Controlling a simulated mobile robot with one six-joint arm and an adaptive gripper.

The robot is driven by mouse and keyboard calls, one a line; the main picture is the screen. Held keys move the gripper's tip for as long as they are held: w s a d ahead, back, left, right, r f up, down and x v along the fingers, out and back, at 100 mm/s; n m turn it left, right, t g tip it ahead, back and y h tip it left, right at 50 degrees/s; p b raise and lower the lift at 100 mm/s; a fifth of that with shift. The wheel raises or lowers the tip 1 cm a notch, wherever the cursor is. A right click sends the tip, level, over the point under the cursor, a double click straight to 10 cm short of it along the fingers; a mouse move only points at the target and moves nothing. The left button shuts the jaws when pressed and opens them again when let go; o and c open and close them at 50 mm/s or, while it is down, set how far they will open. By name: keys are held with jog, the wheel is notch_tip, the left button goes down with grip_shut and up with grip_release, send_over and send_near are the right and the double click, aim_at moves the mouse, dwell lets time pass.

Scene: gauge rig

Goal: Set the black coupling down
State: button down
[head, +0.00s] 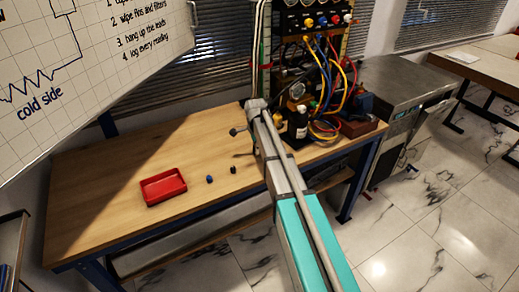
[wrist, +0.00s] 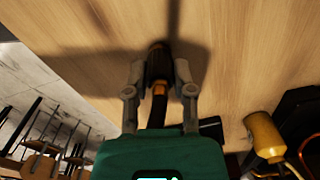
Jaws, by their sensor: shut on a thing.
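In the wrist view, my gripper (wrist: 158,66) is shut on a dark cylindrical piece, the black coupling (wrist: 156,70), with an orange-brown tint at its lower part. The coupling sits between both fingertips, over the pale wooden tabletop (wrist: 95,25). A shadow of the gripper spreads around it. I cannot tell whether the coupling touches the wood. In the head view my arm reaches over the workbench (head: 110,190), and I cannot make out the held coupling there.
A red tray (head: 163,187), a small blue piece (head: 210,179) and a small dark piece (head: 233,169) are on the bench. The gauge rig (head: 310,60) with coloured leads and a black bottle (head: 298,122) stand at its right. The bench's left part is clear.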

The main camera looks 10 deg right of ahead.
jog(key=shift+f, duration=0.15)
jog(key=shift+c, duration=2.3)
grip_release()
jog(key=shift+r, duration=0.2)
notch_tip(320, 180, up, 12)
jog(key=p, duration=1.2)
